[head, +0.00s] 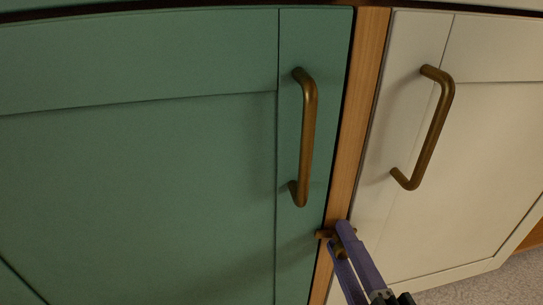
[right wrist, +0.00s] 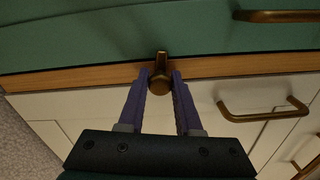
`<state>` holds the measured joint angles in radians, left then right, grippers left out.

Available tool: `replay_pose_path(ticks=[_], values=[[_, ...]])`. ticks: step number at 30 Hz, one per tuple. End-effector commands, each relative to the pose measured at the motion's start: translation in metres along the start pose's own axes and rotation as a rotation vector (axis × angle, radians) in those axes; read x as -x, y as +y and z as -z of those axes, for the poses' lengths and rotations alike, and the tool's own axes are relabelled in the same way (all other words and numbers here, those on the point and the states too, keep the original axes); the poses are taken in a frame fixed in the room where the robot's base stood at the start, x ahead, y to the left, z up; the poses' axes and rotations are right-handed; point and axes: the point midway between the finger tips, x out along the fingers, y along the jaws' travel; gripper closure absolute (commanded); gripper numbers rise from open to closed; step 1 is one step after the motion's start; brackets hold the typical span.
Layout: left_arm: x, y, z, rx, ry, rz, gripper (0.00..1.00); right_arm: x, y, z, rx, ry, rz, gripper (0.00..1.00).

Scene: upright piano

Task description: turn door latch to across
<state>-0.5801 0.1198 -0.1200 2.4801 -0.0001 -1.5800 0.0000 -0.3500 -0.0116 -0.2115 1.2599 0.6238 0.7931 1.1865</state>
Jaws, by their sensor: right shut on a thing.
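The small brass door latch (head: 323,234) sits low on the wooden strip between the green door (head: 180,190) and the white door (head: 480,150). In the head view its tip points left, towards the green door's edge. The right wrist view also shows the latch (right wrist: 160,60), its narrow tip over the wooden strip, towards the green door. My right gripper (head: 338,236) is shut on the latch, with purple fingers on either side of it. In the head view the fingers hide part of the latch. My left gripper is not in view.
A brass bar handle (head: 308,140) stands out from the green door above the latch. Another brass handle (head: 432,130) is on the white door to the right. The wooden strip (head: 361,100) runs between the doors. Speckled floor (head: 500,284) shows at lower right.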

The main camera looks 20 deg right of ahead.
Motion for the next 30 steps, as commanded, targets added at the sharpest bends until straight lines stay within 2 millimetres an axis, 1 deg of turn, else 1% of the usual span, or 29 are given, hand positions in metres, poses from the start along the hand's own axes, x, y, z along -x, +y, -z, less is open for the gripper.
replay_pose_path(ticks=[6, 12, 28, 29, 30], values=[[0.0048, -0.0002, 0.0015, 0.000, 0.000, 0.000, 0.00, -0.0001, -0.0005, 0.0003, 0.115, 0.001, -0.001, 1.00], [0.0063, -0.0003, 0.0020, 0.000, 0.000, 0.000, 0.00, 0.0000, -0.0001, 0.0005, 0.172, 0.001, -0.002, 1.00], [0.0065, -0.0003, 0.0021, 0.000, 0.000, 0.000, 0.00, 0.0001, 0.0003, 0.0004, 0.191, 0.001, -0.001, 1.00], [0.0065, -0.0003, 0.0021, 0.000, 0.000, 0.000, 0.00, 0.0001, 0.0003, 0.0004, 0.191, 0.001, -0.001, 0.63], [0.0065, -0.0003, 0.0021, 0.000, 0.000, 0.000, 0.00, 0.0000, 0.0002, 0.0004, 0.191, 0.001, -0.001, 0.59]])
